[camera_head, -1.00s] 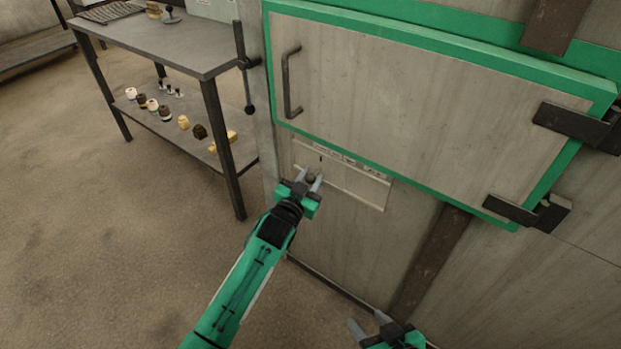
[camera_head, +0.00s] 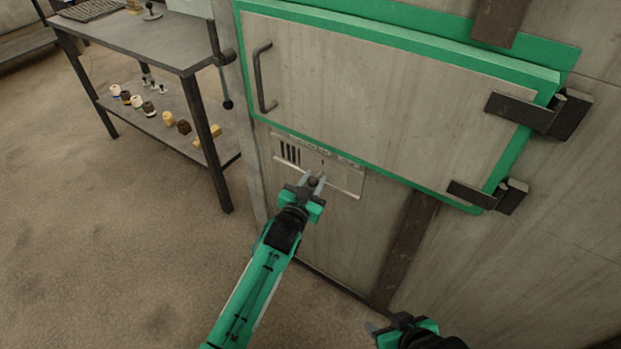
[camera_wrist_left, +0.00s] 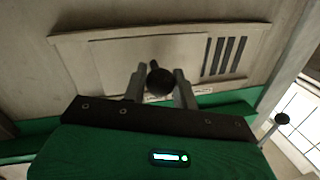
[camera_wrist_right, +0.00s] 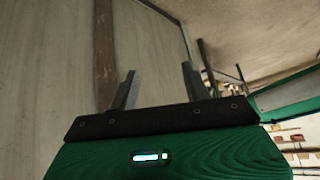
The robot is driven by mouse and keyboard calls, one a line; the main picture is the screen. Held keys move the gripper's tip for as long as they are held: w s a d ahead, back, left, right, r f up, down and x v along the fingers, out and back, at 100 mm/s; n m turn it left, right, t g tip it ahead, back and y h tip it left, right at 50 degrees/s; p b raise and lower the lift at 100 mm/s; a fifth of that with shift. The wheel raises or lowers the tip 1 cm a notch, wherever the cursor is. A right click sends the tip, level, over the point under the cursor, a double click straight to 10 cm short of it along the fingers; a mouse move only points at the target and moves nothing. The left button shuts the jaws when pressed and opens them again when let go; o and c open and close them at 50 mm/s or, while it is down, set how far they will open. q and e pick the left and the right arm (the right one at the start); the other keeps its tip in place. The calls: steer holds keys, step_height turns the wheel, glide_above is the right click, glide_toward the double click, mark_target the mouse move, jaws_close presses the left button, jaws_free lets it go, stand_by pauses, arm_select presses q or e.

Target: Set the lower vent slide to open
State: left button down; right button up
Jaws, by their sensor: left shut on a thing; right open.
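The lower vent slide (camera_head: 345,178) is a pale flat plate in a frame low on the wall, below the big door. In the left wrist view the plate (camera_wrist_left: 120,65) has a dark round knob (camera_wrist_left: 159,82). Several dark vent slots (camera_head: 290,153) show uncovered at the left end of the frame; they also show in the left wrist view (camera_wrist_left: 224,56). My left gripper (camera_head: 312,182) is shut on the knob, one finger on each side. My right gripper (camera_head: 376,329) is open and empty at the bottom of the head view, away from the vent.
The green-edged door (camera_head: 380,105) with its bar handle (camera_head: 263,76) is above the vent. A metal table (camera_head: 140,45) stands at the left, with small jars and blocks on its lower shelf (camera_head: 165,128). The floor (camera_head: 100,260) in front of the table is clear.

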arm_select(q)
steer(key=shift+s+d+f, duration=0.1)
steer(key=shift+s+d, duration=0.05)
steer(key=shift+d, duration=0.05)
steer(key=c, duration=1.5)
jaws_free()
steer(key=o, duration=0.4)
steer(key=shift+s+d, duration=0.1)
steer(key=shift+c, duration=0.2)
arm_select(e)
steer(key=shift+s, duration=0.1)
arm_select(q)
steer(key=shift+s+a, duration=0.25)
steer(key=p+v, duration=0.1)
steer(key=v, duration=1.2)
steer(key=shift+p, duration=0.4)
arm_select(e)
steer(key=s+d+g, duration=0.1)
steer(key=d, duration=0.1)
steer(key=s+d+r+g+h, duration=0.1)
steer(key=shift+s+d+r+m+g, duration=0.15)
steer(key=shift+s+d+m+g, duration=0.15)
steer(key=shift+s+d, duration=0.1)
arm_select(q)
steer(key=shift+s+a, duration=0.1)
steer(key=shift+a, duration=0.05)
arm_select(e)
steer(key=shift+h, duration=0.3)
